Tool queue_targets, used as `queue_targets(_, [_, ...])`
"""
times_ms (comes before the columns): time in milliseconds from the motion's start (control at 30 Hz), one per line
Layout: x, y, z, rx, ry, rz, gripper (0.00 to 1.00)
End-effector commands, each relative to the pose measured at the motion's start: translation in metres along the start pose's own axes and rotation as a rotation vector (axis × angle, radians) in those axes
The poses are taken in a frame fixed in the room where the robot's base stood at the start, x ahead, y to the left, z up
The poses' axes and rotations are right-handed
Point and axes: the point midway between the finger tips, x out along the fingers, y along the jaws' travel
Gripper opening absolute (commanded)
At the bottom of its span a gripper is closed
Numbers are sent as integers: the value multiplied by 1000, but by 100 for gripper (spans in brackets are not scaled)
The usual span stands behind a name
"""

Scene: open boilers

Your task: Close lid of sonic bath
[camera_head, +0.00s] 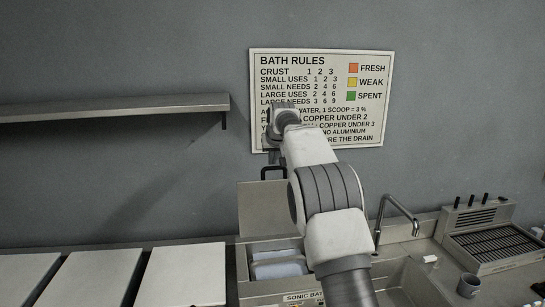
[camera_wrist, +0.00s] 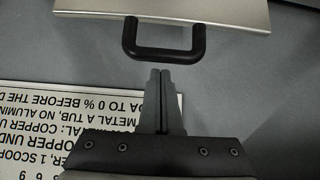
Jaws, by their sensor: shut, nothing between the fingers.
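The sonic bath (camera_head: 292,298) stands low in the middle of the head view, with its basin partly behind my arm. Its lid (camera_head: 258,205) is raised upright behind the basin, so the bath is open. A black handle (camera_head: 264,174) is on the lid's top edge. In the wrist view the metal lid (camera_wrist: 230,12) is at the top, with the black U-shaped handle (camera_wrist: 165,53) on its edge. My gripper (camera_wrist: 160,73) is shut and empty, its fingertips close to the handle in the picture. Whether they touch it I cannot tell.
A rules sign (camera_head: 321,75) hangs on the wall behind my wrist. A shelf (camera_head: 115,107) is at left, above pale boards (camera_head: 185,273).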

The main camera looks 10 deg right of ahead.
Motion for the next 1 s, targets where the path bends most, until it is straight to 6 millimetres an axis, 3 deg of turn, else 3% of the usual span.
queue_targets(333, [-12, 0, 16, 1, -1, 0, 0])
queue_targets(1000, [-14, 0, 20, 0, 11, 0, 0])
